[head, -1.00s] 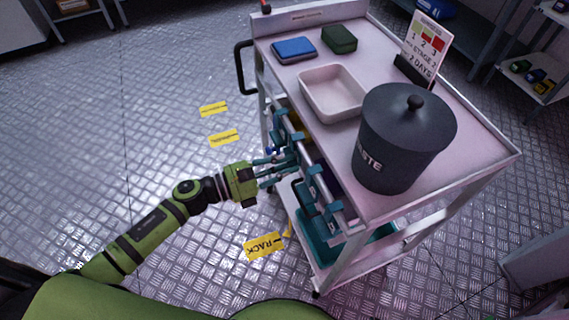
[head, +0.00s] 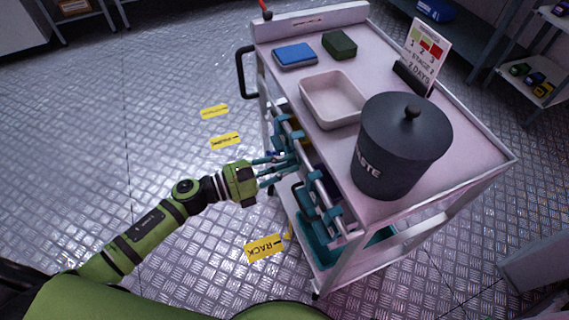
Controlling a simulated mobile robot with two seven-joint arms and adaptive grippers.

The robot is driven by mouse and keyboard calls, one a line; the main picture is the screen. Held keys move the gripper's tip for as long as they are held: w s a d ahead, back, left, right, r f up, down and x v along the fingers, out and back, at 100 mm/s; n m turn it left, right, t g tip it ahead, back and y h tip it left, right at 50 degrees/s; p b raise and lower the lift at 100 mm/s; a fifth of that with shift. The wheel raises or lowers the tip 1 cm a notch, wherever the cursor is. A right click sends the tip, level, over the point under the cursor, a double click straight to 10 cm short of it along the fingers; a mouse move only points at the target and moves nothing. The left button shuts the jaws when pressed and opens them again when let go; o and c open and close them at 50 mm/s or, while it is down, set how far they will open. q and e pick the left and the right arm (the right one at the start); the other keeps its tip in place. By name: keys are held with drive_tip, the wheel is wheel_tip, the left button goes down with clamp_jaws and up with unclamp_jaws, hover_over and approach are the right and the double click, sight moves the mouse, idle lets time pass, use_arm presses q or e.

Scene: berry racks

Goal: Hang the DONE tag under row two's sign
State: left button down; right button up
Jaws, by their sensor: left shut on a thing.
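My left gripper (head: 275,172) reaches in from the left to the near side of a white cart (head: 470,168). Its teal fingers are shut on a small item at the cart's side rail. The fingers and rail fittings hide most of that item, and I cannot tell what it is. No DONE tag can be made out, and no row sign is recognisable. My right gripper is not in view.
The cart top carries a dark waste bin (head: 402,150), a pale tray (head: 333,122), a blue box (head: 295,56), a green box (head: 339,45) and a stage sign (head: 425,52). Teal holders (head: 325,195) line the rail. Yellow floor labels (head: 265,248) lie beside the cart.

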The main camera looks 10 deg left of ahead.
use_arm(q)
drive_tip(key=b+v, duration=0.1)
drive_tip(key=v, duration=0.6)
drive_tip(key=shift+b, duration=0.35)
idle(0.5)
drive_tip(key=shift+d, duration=0.1)
